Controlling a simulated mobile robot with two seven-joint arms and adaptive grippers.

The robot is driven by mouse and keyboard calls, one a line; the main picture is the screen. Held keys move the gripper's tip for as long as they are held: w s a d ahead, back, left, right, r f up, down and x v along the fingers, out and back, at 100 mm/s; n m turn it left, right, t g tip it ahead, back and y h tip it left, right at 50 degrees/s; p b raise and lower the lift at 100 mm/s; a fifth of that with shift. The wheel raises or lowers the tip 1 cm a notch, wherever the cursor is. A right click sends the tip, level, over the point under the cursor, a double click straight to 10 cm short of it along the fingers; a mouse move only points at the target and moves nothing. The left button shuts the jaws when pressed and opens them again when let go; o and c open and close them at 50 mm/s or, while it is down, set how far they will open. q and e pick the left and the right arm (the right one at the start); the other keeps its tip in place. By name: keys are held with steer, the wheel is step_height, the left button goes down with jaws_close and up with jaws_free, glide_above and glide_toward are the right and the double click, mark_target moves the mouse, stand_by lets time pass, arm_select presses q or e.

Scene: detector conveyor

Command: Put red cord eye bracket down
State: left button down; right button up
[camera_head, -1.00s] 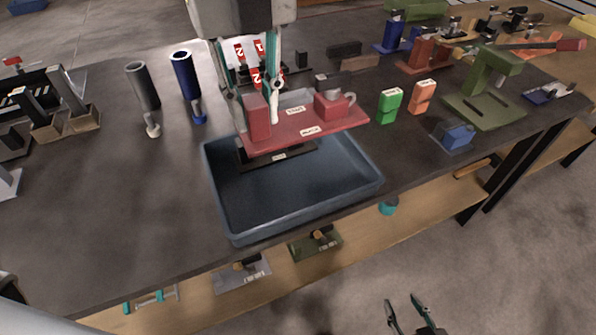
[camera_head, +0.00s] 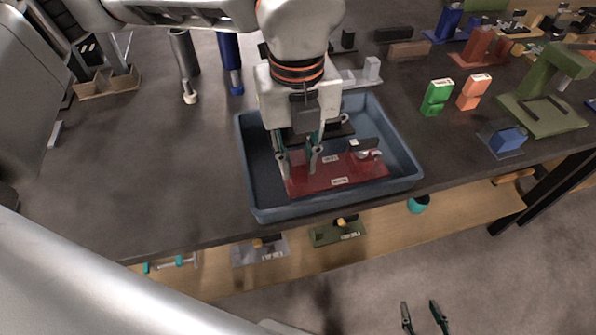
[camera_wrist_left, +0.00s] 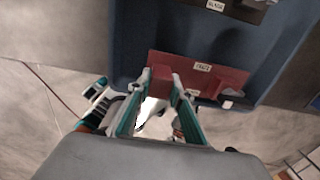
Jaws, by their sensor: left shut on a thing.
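The red cord eye bracket (camera_head: 345,177) is a flat red plate with white labels and an upright red block. It is low inside the blue tray (camera_head: 408,158), toward the front; I cannot tell whether it touches the floor. My left gripper (camera_head: 298,163) points down and is shut on its block. In the left wrist view, the fingers (camera_wrist_left: 161,90) grip the block, and the red plate (camera_wrist_left: 222,80) spreads beyond them within the tray (camera_wrist_left: 120,40). My right gripper (camera_head: 425,318) is low at the bottom of the head view, fingers apart and empty.
A black bracket labelled BLACK (camera_wrist_left: 238,9) also lies in the tray. Green (camera_head: 436,97) and orange (camera_head: 473,91) blocks stand to the right, near a blue block (camera_head: 507,140). Two cylinders, grey (camera_head: 184,55) and blue (camera_head: 229,52), stand behind left.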

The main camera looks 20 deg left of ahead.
arm_select(q)
step_height(320, 180, down, 4)
steer(key=shift+r, duration=0.1)
steer(key=c, duration=1.8)
jaws_free()
